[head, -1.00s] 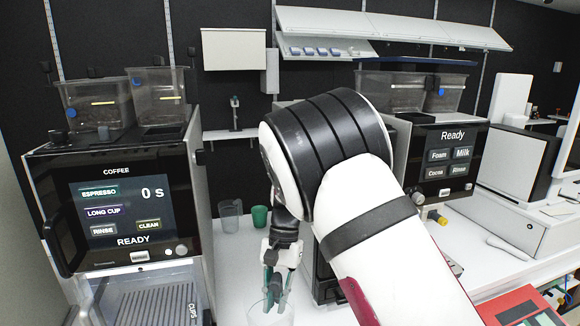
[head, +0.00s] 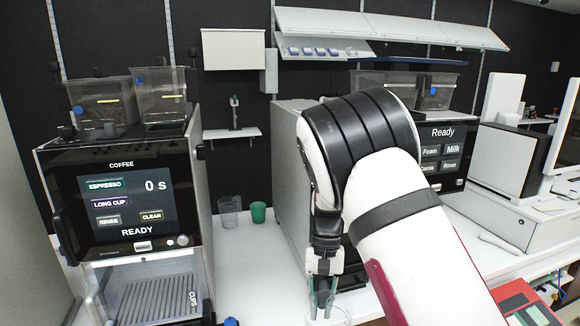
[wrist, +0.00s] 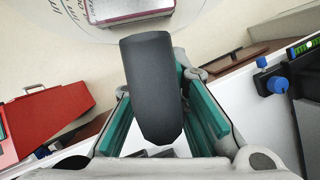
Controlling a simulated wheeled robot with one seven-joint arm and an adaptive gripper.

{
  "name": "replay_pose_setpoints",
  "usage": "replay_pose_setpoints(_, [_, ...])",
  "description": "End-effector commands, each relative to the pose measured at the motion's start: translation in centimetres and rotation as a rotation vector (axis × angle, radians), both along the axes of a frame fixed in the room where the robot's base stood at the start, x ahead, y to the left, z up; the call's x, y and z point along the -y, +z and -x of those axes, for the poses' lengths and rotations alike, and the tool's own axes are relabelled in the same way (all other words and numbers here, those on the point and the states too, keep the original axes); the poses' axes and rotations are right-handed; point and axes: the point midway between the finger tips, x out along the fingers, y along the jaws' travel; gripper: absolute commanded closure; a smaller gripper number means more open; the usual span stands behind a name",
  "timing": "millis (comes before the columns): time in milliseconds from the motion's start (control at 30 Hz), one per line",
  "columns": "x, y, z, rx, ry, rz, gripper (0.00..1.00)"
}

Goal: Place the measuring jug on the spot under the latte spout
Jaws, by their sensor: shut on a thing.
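My gripper (head: 323,288) points down in front of the right-hand machine. Its teal fingers are closed around the dark grey handle (wrist: 150,85) of the measuring jug. The right-hand machine (head: 443,132) shows Ready, Foam, Milk, Cocoa and Rinse. No latte spout or spot under it can be made out; my arm covers the machine's lower front.
A coffee machine (head: 125,205) stands at left. A clear cup (head: 229,212) and a green cup (head: 258,212) stand at the back of the white counter (head: 245,270). A red device (head: 522,305) lies at lower right. The counter between the machines has free room.

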Motion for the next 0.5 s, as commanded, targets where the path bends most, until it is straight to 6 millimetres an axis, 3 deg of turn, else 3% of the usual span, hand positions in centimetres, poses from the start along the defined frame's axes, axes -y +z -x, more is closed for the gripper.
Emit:
replay_pose_setpoints(200, [6.1, -1.3, 0.8, -0.006, 0.075, 0.002, 1.0])
replay_pose_setpoints(500, [12.0, -2.4, 2.4, -0.02, 0.172, -0.005, 1.0])
